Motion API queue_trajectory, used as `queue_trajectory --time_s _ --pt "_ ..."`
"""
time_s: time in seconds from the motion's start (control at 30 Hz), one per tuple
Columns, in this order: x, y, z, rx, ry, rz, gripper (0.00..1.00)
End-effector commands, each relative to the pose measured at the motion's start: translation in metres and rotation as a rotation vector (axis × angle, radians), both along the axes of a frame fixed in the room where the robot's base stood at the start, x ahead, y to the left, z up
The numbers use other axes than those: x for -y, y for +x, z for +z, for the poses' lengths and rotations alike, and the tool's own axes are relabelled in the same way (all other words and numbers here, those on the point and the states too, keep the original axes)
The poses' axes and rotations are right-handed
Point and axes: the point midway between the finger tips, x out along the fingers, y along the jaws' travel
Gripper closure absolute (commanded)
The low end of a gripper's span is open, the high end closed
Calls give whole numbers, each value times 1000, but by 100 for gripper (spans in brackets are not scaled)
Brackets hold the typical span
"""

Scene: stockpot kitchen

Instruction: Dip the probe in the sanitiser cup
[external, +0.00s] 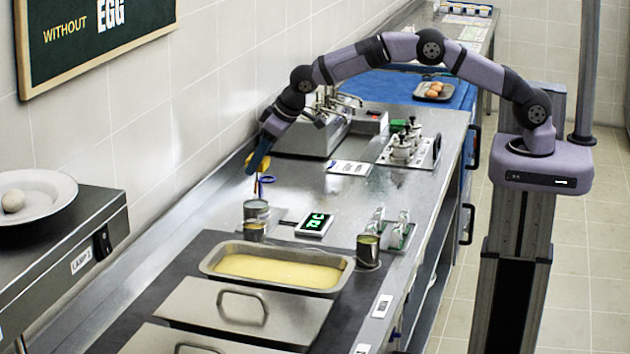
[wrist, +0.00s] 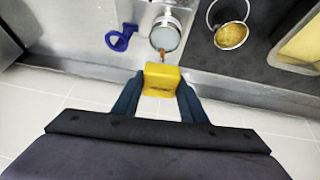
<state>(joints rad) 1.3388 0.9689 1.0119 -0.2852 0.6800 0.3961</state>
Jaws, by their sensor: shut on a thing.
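My gripper (external: 258,163) is shut on the yellow probe handle (wrist: 161,79), which sits between its two blue fingers. In the external view the yellow probe (external: 255,185) points down over a grey metal cup (external: 257,210), which looks like the sanitiser cup. In the wrist view this cup (wrist: 166,36) holds pale grey-blue liquid, and the probe's brownish tip overlaps its near edge. I cannot tell whether the tip touches the liquid.
A lit green display (external: 314,223) lies to the right of the cups. A pan of yellow liquid (external: 278,271) and another can (external: 368,250) are nearer the camera. The tiled wall is at left.

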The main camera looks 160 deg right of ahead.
Motion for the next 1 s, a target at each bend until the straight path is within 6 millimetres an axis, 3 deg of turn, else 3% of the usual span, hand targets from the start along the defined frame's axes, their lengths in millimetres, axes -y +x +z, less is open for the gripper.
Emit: queue_trajectory --time_s 0.6,1.0 --pt "0 0 -54 1 0 -1 94" --pt "0 0 -61 0 -1 -1 94"
